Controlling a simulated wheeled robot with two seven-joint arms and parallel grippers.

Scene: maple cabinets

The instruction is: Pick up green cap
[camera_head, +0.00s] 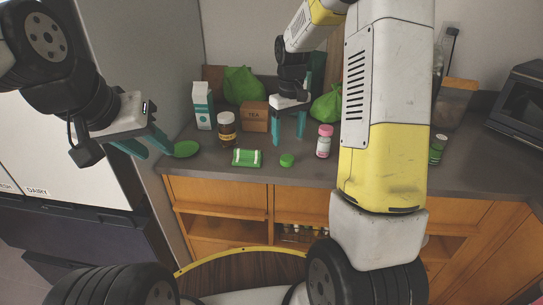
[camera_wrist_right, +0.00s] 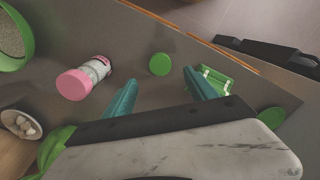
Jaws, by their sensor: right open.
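The small round green cap (camera_head: 287,160) lies on the grey counter near its front edge, between a green-and-white packet and a pink-capped bottle. In the right wrist view the green cap (camera_wrist_right: 160,64) lies beyond the gap between the fingertips, apart from both. My right gripper (camera_head: 289,140) is open and empty above the counter, just behind the cap in the head view; its teal fingers also show in the right wrist view (camera_wrist_right: 160,84). My left gripper (camera_head: 150,146) hangs at the left, beside the counter's left end, with its teal fingers apart and nothing between them.
The green-and-white packet (camera_head: 247,157) and the pink-capped bottle (camera_head: 323,142) flank the cap. A brown jar (camera_head: 227,130), tea box (camera_head: 255,117), milk carton (camera_head: 203,106) and green bags (camera_head: 243,84) stand behind. A flat green dish (camera_head: 186,149) lies at left.

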